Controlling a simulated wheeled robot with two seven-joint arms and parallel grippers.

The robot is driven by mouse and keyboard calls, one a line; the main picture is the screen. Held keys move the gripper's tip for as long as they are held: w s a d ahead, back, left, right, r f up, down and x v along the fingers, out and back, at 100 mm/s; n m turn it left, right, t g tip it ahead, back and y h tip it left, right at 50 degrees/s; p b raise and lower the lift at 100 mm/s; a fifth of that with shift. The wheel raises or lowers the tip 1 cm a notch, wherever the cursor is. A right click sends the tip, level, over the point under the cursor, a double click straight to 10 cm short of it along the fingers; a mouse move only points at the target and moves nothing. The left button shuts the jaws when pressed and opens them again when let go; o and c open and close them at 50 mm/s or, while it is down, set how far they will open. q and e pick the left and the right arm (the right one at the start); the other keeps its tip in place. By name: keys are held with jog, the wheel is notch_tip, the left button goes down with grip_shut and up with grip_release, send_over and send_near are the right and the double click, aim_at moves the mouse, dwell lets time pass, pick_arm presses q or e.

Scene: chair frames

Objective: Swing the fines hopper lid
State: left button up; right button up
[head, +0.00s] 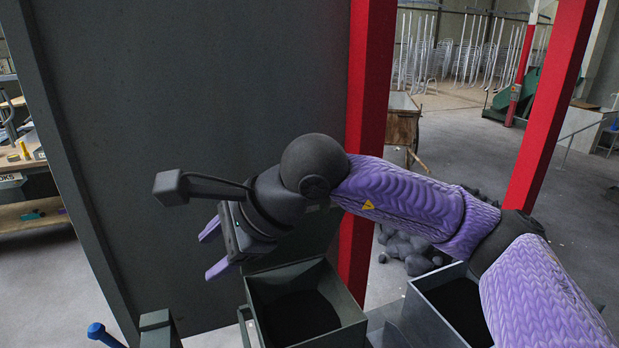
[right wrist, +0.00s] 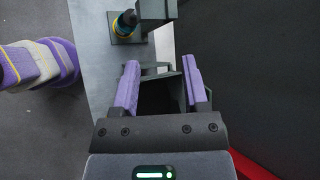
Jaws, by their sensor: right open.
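A dark green open-topped hopper (head: 262,282) with dark contents stands at the bottom centre of the head view. A dark green upright panel (head: 308,238) behind its rim looks like its lid, raised, partly hidden by my arm. My right gripper (head: 213,248) is open and empty, just left of and above the hopper's rear left corner. In the right wrist view my right gripper (right wrist: 160,85) has its purple fingers apart, with a dark green-edged box opening beyond and between them. Contact cannot be told. My left gripper is not seen.
A grey open bin (head: 418,312) with dark contents stands right of the hopper. A large dark panel (head: 200,90) and red posts (head: 369,90) rise behind. A blue-knobbed lever (head: 98,332) and a green post (head: 158,328) are at the lower left.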

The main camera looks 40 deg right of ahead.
jog(key=d+r+m+t+h, duration=0.1)
jog(key=d+r+h, duration=0.1)
jog(key=d+h, duration=0.2)
jog(key=d+r+m+h, duration=0.1)
jog(key=d+h, duration=0.3)
jog(key=d, duration=0.6)
jog(key=shift+w+d+r+t, duration=0.25)
jog(key=shift+r+t, duration=0.15)
jog(key=shift+r, duration=0.45)
jog(key=b+x, duration=0.2)
jog(key=x, duration=0.6)
jog(key=shift+f+b, duration=0.1)
jog(key=shift+b, duration=0.3)
jog(key=shift+c, duration=0.2)
jog(key=shift+r, duration=0.2)
grip_shut()
